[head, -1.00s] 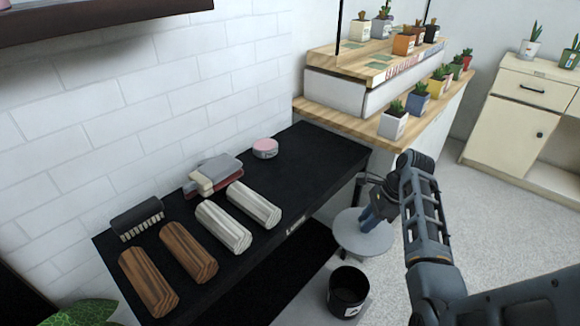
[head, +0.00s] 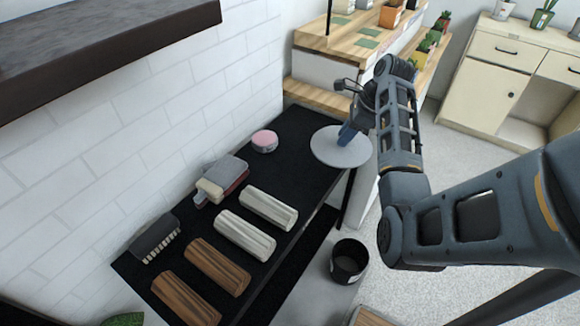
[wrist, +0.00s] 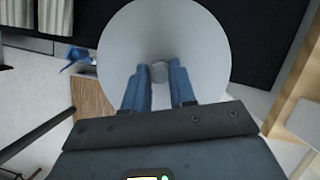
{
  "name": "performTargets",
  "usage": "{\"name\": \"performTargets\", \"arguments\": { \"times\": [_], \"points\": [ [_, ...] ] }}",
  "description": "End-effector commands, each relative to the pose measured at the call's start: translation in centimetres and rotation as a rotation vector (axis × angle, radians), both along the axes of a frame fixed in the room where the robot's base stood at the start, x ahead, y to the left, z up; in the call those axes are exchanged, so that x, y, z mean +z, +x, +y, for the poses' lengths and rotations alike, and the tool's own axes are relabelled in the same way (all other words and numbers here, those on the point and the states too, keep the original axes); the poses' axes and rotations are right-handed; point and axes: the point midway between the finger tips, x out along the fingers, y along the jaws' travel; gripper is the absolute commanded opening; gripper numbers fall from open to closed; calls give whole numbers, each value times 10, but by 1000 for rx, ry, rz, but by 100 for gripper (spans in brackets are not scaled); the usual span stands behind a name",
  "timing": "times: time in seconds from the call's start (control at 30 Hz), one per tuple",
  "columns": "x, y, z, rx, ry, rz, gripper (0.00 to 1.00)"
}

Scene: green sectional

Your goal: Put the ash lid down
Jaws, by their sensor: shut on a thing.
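The ash lid (head: 334,152) is a pale grey round disc. My gripper (head: 347,133) is shut on it from above, near its middle. In the head view the lid appears over the right end of the black table (head: 300,122); I cannot tell whether it touches the top. In the wrist view the lid (wrist: 125,40) fills the middle of the picture, and the blue fingers of my gripper (wrist: 160,75) close on a small grey knob.
On the black table lie a pink round tin (head: 264,141), stacked brushes or cloths (head: 222,180), pale logs (head: 245,235), brown logs (head: 217,265) and a dark brush (head: 155,238). A black bucket (head: 349,262) stands below the front edge. A wooden shelf (head: 318,95) stands behind.

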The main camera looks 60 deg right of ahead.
Motion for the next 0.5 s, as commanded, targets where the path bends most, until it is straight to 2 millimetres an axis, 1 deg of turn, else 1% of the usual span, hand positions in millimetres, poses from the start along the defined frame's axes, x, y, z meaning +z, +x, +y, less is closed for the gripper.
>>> {"name": "performTargets", "arguments": {
  "times": [0.13, 0.4, 0.5],
  "points": [
    [-13, 17, 14, 4, 4, 3, 0],
    [-46, 64, 45, 4, 2, 2, 0],
    [-57, 78, 55, 2, 3, 2, 0]
  ]
}}
